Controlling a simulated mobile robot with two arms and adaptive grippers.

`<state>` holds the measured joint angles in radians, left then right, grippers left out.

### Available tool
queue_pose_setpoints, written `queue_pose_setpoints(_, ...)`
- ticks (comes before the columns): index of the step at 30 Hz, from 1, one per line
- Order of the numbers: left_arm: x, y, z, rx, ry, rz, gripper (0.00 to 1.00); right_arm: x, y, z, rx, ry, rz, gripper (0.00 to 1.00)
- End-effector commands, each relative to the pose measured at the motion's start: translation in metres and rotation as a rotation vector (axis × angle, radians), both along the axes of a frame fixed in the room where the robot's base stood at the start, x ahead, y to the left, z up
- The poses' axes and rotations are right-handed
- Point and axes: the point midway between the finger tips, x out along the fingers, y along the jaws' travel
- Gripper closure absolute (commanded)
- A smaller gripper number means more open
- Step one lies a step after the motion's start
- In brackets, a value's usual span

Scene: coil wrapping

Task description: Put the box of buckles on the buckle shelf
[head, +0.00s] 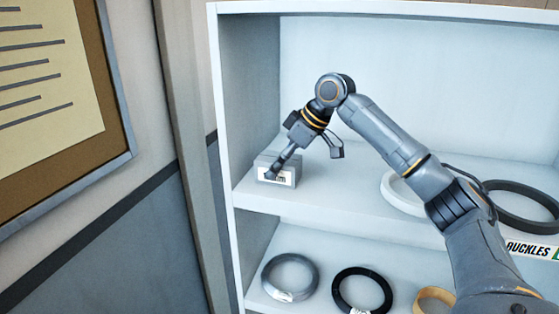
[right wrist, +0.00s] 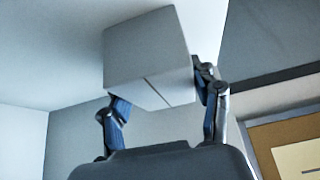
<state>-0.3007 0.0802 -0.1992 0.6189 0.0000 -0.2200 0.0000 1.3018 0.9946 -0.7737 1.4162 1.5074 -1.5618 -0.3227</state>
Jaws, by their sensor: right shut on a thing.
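The box of buckles (head: 289,177) is a small grey box with a white label on its front. It is at the left end of the upper visible shelf (head: 325,203), whose edge bears a BUCKLES label (head: 527,248). My right gripper (head: 275,171) reaches down to the box from above and is shut on it. In the right wrist view the grey box (right wrist: 150,55) sits between the two fingers, with a dark seam on one face. I cannot tell whether the box touches the shelf. My left gripper is not in view.
A white ring (head: 392,190) and a dark ring (head: 518,222) lie farther right on the same shelf. The shelf below holds a grey ring (head: 290,259), a black ring (head: 340,300) and a tan ring (head: 428,294). The white side panel (head: 226,130) stands close left of the box.

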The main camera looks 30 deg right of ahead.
Motion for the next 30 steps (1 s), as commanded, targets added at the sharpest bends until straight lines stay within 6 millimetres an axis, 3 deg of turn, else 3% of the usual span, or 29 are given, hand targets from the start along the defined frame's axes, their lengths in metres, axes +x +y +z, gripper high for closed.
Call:
queue_pose_setpoints(5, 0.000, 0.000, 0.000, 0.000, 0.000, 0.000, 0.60, 0.000, 0.000, -0.001, 0.002, -0.003, 0.001, 0.90)
queue_pose_setpoints(6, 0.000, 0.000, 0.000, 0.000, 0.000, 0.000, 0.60, 0.000, 0.000, -0.001, 0.001, -0.001, 0.000, 0.30)
queue_pose_setpoints(9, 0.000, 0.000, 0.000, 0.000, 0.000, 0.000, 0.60, 0.000, 0.000, -0.001, 0.001, -0.001, 0.000, 0.15)
queue_pose_setpoints(22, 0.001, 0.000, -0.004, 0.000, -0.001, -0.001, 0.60, -0.002, -0.002, 0.004, 0.001, -0.002, -0.001, 0.15)
queue_pose_setpoints(30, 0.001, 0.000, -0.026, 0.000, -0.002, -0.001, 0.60, -0.024, -0.019, 0.047, 0.003, -0.007, 0.000, 0.15)
